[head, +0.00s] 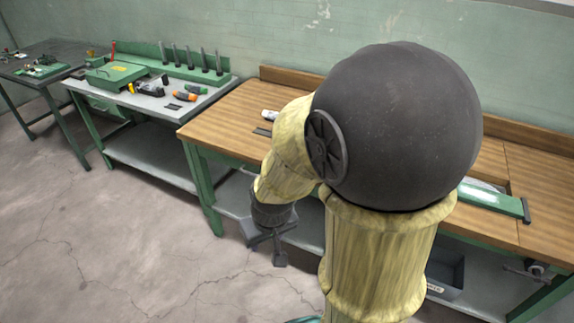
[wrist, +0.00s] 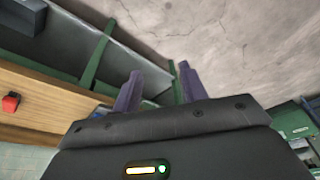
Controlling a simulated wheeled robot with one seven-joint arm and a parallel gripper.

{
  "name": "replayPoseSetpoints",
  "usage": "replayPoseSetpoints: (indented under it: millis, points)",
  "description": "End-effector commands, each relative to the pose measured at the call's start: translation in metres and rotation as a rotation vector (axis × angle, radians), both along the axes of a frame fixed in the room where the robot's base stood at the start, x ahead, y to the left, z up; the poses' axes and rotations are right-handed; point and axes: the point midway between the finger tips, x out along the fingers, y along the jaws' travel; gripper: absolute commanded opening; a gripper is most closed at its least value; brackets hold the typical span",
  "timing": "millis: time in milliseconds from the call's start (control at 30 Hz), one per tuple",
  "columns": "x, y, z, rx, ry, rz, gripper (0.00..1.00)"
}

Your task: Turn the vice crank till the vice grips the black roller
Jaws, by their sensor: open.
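My gripper (head: 266,248) hangs in front of the wooden workbench (head: 225,110), over the floor side, pointing down. In the wrist view its two fingers (wrist: 158,84) are apart with nothing between them. At the bench's front right, a dark metal fitting with a bar (head: 535,269) sticks out below the top; it looks like the vice crank, far to the right of my gripper. I cannot make out the vice jaws or the black roller; my arm hides much of the bench.
A green piece with a dark end (head: 495,201) lies on the bench at right. A dark bin (head: 445,272) sits on the shelf below. A grey table with tools (head: 165,100) stands left. The concrete floor (head: 110,235) is clear. A small red object (wrist: 11,102) shows on wood.

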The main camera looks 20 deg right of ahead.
Motion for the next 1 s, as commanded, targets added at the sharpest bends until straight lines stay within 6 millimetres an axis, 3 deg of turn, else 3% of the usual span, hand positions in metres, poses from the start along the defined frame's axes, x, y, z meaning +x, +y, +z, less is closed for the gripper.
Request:
replayPoseSetpoints:
  millis: [267, 400, 600, 800, 1000]
  points:
    - [0.081, -0.012, -0.083, -0.104, -0.087, 0.134, 0.43]
    - [0.122, -0.032, -0.127, -0.265, -0.132, 0.22, 0.43]
    - [0.173, -0.069, -0.175, -0.599, -0.155, 0.368, 0.43]
    - [0.216, -0.101, -0.194, -1.021, -0.119, 0.532, 0.43]
    - [0.252, -0.106, -0.182, -1.476, -0.027, 0.671, 0.43]
